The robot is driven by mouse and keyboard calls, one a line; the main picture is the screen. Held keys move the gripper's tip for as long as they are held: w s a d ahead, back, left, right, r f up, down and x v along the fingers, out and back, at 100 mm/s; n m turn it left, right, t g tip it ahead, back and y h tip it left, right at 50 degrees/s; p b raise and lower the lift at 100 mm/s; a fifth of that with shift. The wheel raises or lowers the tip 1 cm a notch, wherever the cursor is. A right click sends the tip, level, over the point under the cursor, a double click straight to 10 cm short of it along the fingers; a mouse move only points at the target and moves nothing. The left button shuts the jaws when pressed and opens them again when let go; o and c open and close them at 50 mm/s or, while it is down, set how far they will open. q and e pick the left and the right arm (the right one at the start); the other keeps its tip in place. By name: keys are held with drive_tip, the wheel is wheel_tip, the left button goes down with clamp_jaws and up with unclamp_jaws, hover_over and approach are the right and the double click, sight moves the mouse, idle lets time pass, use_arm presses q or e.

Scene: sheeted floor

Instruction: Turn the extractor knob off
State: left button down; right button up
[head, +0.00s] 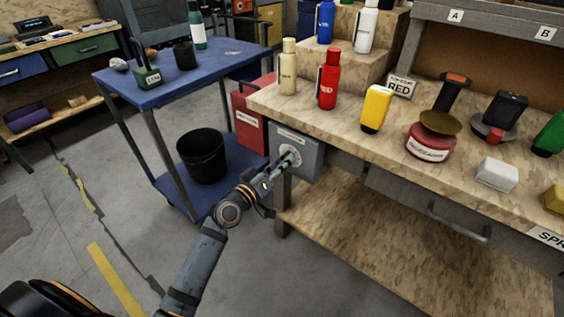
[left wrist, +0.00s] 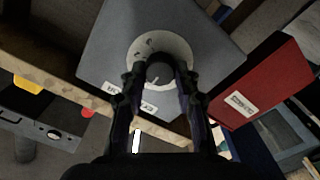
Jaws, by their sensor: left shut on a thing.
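The extractor knob is a dark round knob (left wrist: 160,73) on a pale round dial plate (left wrist: 140,50) on a grey box (left wrist: 105,55). In the head view the grey box (head: 313,152) hangs at the left end of the workbench, with its dial plate (head: 290,153) partly behind my gripper. My left gripper (head: 286,162) reaches the dial. In the left wrist view its two fingers (left wrist: 160,80) stand either side of the knob and are shut on it. A light mark shows on the knob's lower edge. The lettering on the box is too small to read. My right gripper is not seen.
A red box (head: 252,115) stands just left of the grey box. A blue cart (head: 205,72) with a black bin (head: 202,155) is further left. The workbench (head: 350,130) carries bottles, a yellow container (head: 376,108) and sanders. The floor between is clear.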

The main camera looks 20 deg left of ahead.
use_arm(q)
drive_tip(key=shift+r, duration=0.1)
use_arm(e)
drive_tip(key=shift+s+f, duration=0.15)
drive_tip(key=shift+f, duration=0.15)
use_arm(q)
drive_tip(key=c, duration=1)
unclamp_jaws()
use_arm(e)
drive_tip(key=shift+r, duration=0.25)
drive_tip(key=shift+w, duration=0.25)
use_arm(q)
drive_tip(key=v, duration=0.7)
drive_tip(key=shift+s+a, duration=0.1)
drive_tip(key=shift+s, duration=0.15)
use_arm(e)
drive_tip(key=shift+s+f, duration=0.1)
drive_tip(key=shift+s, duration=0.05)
